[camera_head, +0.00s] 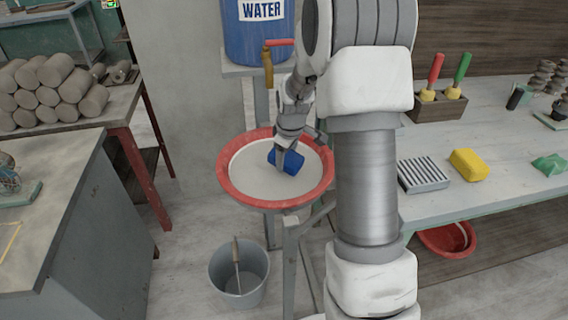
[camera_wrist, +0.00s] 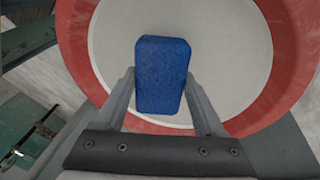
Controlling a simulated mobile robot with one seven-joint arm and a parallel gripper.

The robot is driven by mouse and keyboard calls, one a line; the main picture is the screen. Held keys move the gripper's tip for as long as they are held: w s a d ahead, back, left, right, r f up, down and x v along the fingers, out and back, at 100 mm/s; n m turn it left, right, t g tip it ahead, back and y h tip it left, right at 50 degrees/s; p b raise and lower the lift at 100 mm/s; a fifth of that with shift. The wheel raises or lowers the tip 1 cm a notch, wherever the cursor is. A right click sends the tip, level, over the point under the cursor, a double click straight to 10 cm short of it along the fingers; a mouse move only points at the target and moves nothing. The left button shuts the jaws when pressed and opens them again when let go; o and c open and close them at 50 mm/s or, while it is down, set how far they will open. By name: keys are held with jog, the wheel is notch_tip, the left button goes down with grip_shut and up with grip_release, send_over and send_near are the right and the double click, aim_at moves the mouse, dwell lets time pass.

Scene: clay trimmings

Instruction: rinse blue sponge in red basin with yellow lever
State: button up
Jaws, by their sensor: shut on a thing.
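The blue sponge (camera_head: 287,162) is held at the red basin (camera_head: 226,178), over its pale grey inside. In the wrist view the sponge (camera_wrist: 162,75) sits between the two fingers of my gripper (camera_wrist: 161,90), which is shut on it. The red rim (camera_wrist: 285,40) curves around it in that view. I cannot tell whether the sponge touches the basin's contents. My gripper (camera_head: 283,158) is below and to the right of the lever.
A grey bucket (camera_head: 240,272) with a stick stands on the floor below the basin. The right bench (camera_head: 450,200) holds a yellow sponge (camera_head: 469,164), a ribbed grey block (camera_head: 422,174) and a tool holder (camera_head: 437,105). A second red basin (camera_head: 447,240) is under it. Clay rolls (camera_head: 50,90) lie left.

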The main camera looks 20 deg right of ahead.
aim_at(286, 155)
jog(key=shift+r+p, duration=2.3)
jog(key=shift+r, duration=1.3)
jog(key=shift+a, duration=0.1)
